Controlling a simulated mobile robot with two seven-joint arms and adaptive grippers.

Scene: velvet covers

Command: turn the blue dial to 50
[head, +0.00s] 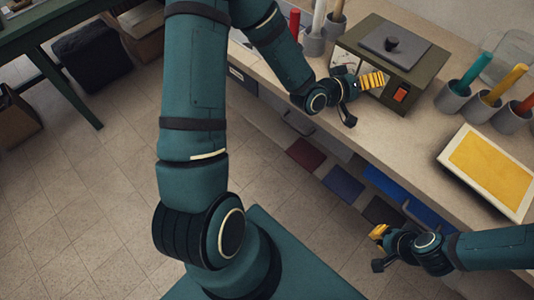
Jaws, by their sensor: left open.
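An olive-green box (425,72) stands on the bench at upper right, with an orange-red switch (401,93) on its front. Part of a pale scale face (346,58) shows at the left of that front. I cannot make out a blue dial; my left gripper and wrist cover part of the front. My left gripper (367,99) is open in front of the box, its yellow-padded finger close to the front; contact is unclear. My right gripper (376,249) is open and empty, low in front of the bench, away from the box.
A grey plate with a black knob (392,43) tops the box. Grey cups with coloured rods stand beside it, with a yellow-topped tray (490,168) at right. Coloured drawers or bins line the bench front. The floor at left is mostly clear.

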